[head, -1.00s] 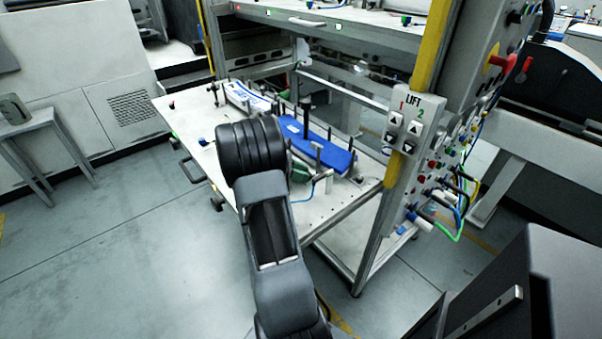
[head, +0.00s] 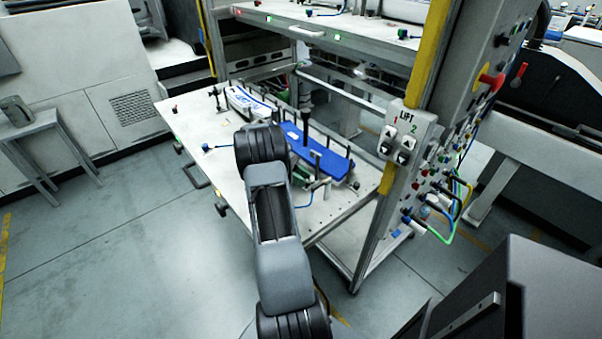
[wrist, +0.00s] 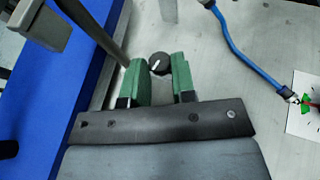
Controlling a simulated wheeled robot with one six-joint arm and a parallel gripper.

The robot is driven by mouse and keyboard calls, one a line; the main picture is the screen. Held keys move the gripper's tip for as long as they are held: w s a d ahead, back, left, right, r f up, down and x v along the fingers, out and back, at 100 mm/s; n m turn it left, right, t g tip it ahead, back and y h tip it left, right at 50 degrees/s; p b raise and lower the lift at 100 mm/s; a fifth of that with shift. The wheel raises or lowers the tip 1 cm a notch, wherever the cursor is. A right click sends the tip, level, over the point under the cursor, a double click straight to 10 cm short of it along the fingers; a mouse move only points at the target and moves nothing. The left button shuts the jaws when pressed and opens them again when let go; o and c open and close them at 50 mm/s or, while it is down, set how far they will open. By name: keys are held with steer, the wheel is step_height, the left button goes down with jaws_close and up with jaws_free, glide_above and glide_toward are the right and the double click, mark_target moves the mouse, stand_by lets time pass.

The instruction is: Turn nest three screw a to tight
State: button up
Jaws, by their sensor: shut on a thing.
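In the wrist view, a dark round screw knob (wrist: 158,64) with a white pointer line stands on the light grey plate. Which nest or letter the knob belongs to cannot be read. In the head view my arm hides the knob, and only a little green of my gripper (head: 301,173) shows beside the blue label stack (head: 322,152).
Metal posts (wrist: 100,35) rise between the blue stack and the gripper. A blue cable (wrist: 232,45) runs to a small marked card (wrist: 304,106) at the right. A white-and-blue stack (head: 248,104) lies farther back on the table. The LIFT panel post (head: 402,130) stands right.

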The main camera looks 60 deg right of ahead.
steer(key=shift+d+m+y+p, duration=0.2)
steer(key=shift+m+y+p, duration=0.1)
steer(key=shift+m+y, duration=0.6)
steer(key=shift+d+m+y+p, duration=0.15)
steer(key=shift+m+y+p, duration=0.15)
steer(key=shift+m+y, duration=0.55)
steer(key=shift+y, duration=0.45)
steer(key=o, duration=0.9)
